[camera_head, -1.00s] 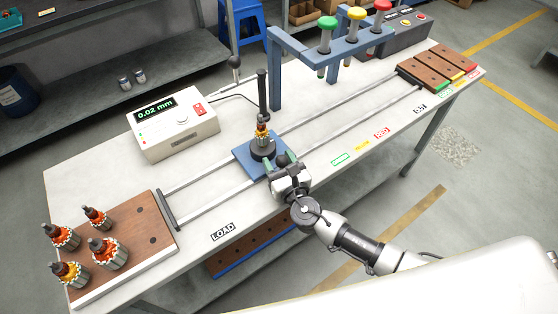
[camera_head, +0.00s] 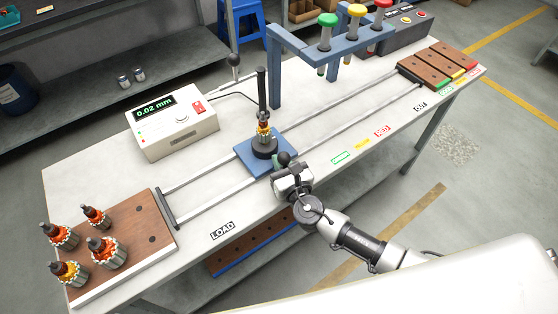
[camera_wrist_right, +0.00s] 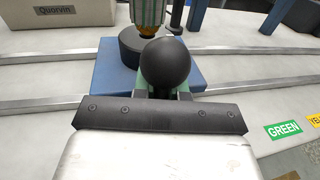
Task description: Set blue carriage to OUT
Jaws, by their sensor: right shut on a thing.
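The blue carriage (camera_head: 248,155) sits on two rails between the LOAD label (camera_head: 222,231) and the green label (camera_head: 340,158). It carries a dark round base with an upright armature (camera_head: 264,131). My right gripper (camera_head: 281,163) is at the carriage's front edge, shut on its black ball knob (camera_head: 284,158). In the right wrist view the knob (camera_wrist_right: 165,64) stands between the green fingers, with the blue carriage (camera_wrist_right: 110,75) behind it. The OUT label (camera_head: 420,106) is farther right along the table's front edge. My left gripper is not in view.
A black gauge post (camera_head: 262,90) stands just behind the carriage, near the meter box (camera_head: 173,128). A wooden board (camera_head: 135,240) holds several armatures at left. The rails rightward look clear.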

